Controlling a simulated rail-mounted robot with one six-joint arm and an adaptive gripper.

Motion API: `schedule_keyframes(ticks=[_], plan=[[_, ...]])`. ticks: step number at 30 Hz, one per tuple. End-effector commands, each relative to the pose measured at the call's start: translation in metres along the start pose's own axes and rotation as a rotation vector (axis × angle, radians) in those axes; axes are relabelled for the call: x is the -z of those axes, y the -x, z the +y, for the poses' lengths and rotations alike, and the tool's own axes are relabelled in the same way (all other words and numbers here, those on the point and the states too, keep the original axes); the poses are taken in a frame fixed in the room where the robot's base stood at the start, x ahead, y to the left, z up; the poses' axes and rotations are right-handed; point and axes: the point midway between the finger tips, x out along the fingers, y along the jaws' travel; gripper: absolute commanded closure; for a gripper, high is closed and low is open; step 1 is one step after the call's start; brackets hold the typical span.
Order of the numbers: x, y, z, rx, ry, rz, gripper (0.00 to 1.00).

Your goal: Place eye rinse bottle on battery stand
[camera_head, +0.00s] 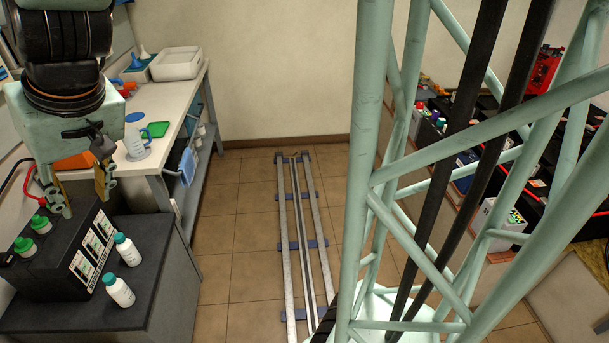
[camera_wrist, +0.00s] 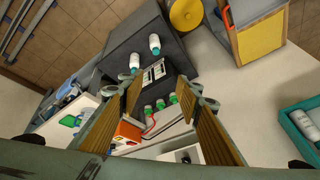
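Two white eye rinse bottles with green caps stand upright on a dark grey stand (camera_head: 165,275), which I take to be the battery stand; the nearer bottle (camera_head: 119,292) and the farther bottle (camera_head: 127,251) are apart. Both also show in the wrist view, one bottle (camera_wrist: 134,63) left of the other bottle (camera_wrist: 154,45). A black holder (camera_head: 55,278) with a picture label sits on the stand. More green-capped bottles (camera_head: 41,223) sit in it, their bodies mostly hidden. My gripper (camera_head: 81,196) is open and empty above the holder; its spread fingers (camera_wrist: 160,90) frame the holder in the wrist view.
A white workbench (camera_head: 170,100) behind the stand carries a jug (camera_head: 137,143), a green tray and a white tub (camera_head: 176,63). Floor rails (camera_head: 300,240) run to the right. The wrist view shows a yellow-fronted box (camera_wrist: 262,42) and a teal bin (camera_wrist: 290,112). The stand's front right top is clear.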

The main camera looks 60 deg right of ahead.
Motion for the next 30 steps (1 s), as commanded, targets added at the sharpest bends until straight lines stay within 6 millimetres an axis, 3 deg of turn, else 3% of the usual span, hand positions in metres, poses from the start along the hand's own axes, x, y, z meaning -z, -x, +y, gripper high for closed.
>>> schedule_keyframes(ticks=[1,6,30], plan=[[-0.003,0.017,0.002,0.000,0.002,0.013,0.68],[-0.025,0.046,0.006,-0.005,0.017,0.000,0.68],[-0.151,0.156,0.039,-0.078,0.078,-0.068,0.68]])
